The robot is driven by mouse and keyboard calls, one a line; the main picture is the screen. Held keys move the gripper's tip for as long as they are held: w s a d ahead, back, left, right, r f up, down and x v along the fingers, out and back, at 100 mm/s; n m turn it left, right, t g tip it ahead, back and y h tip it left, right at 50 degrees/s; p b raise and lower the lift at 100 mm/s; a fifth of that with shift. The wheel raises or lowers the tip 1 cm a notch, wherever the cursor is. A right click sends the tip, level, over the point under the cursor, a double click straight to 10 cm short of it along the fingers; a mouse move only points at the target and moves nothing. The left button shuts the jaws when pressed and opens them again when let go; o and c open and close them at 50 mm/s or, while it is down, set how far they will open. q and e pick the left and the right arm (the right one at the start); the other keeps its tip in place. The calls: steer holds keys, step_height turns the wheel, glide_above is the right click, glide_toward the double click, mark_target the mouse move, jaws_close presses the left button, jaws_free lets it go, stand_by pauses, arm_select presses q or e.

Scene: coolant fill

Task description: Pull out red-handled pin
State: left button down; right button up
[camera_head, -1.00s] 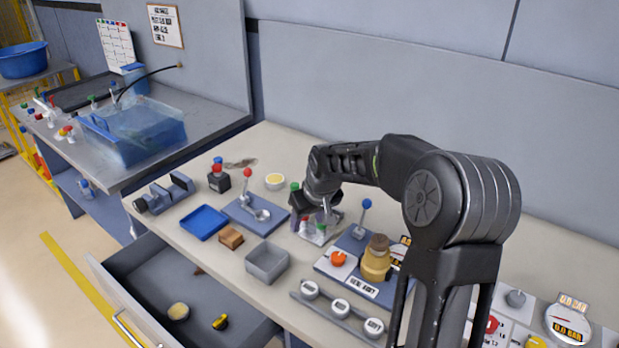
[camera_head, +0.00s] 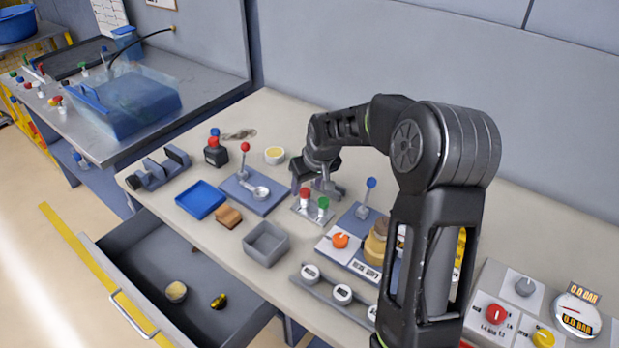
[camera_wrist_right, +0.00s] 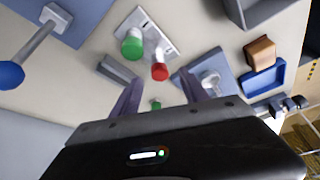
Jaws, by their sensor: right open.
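The red-handled pin (camera_head: 305,193) stands beside a green-handled pin (camera_head: 323,204) on a small pale plate (camera_head: 310,212) on the workbench. In the right wrist view the red handle (camera_wrist_right: 159,71) lies near the middle, just beyond and between my fingertips, with the green handle (camera_wrist_right: 132,44) to its left. My right gripper (camera_head: 312,184) is open, with nothing seen held, just behind the pins in the head view. Its two purplish fingers (camera_wrist_right: 158,84) show apart in the wrist view. A small green item (camera_wrist_right: 155,104) shows between the fingers. My left gripper is out of view.
A blue-knobbed lever (camera_head: 371,184) stands right of the pins, and a red-knobbed lever (camera_head: 245,148) on a blue plate stands left. A grey open box (camera_head: 266,243) is in front. An open drawer (camera_head: 150,250) juts out below the bench.

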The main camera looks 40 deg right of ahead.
mark_target(305, 190)
steer(key=p+x, duration=0.1)
steer(key=x, duration=0.4)
steer(key=shift+r, duration=0.1)
jaws_close()
steer(key=c, duration=0.6)
jaws_free()
steer(key=shift+c, duration=0.2)
steer(key=c, duration=1.6)
jaws_free()
steer(key=shift+r, duration=0.35)
jaws_close()
